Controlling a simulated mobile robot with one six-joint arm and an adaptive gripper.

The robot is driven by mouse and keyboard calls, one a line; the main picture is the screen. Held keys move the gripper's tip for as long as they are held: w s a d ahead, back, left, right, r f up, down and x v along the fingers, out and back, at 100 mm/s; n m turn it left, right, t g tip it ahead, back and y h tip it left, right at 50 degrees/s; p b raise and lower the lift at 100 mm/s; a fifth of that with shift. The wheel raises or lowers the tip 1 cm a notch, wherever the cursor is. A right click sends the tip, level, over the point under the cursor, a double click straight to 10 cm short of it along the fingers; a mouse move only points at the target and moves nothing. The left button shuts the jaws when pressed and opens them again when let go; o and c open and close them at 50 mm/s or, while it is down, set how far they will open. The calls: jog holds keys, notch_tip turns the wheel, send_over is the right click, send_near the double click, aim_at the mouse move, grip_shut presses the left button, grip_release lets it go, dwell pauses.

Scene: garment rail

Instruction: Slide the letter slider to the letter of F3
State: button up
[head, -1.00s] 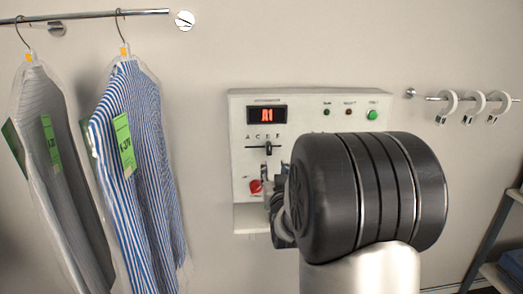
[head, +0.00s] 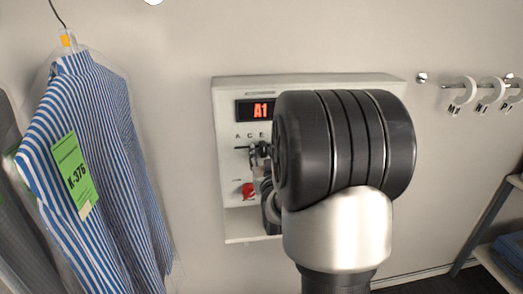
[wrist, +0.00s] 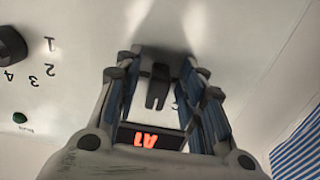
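The control panel (head: 228,110) is a pale box on the wall. Its red display (head: 263,110) reads A1 and appears upside down in the wrist view (wrist: 150,138). The letters A, C and E show above the slider slot (head: 241,148); the letters further right are hidden by my arm. The dark letter slider knob (wrist: 157,92) stands between my fingers in the wrist view. My gripper (wrist: 163,75) is open, with a blue-padded finger on each side of the knob; whether either pad touches it I cannot tell. In the head view my wrist covers much of the panel.
A red knob (head: 248,190) sits below the slot, near my gripper. A black dial (wrist: 9,47) with numbers shows in the wrist view. A striped shirt (head: 95,170) hangs at the left. Ring tags (head: 490,90) hang on a rail at the right.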

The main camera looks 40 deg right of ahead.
jog(key=shift+s, duration=0.1)
jog(key=shift+c, duration=0.3)
grip_shut()
dwell(0.4)
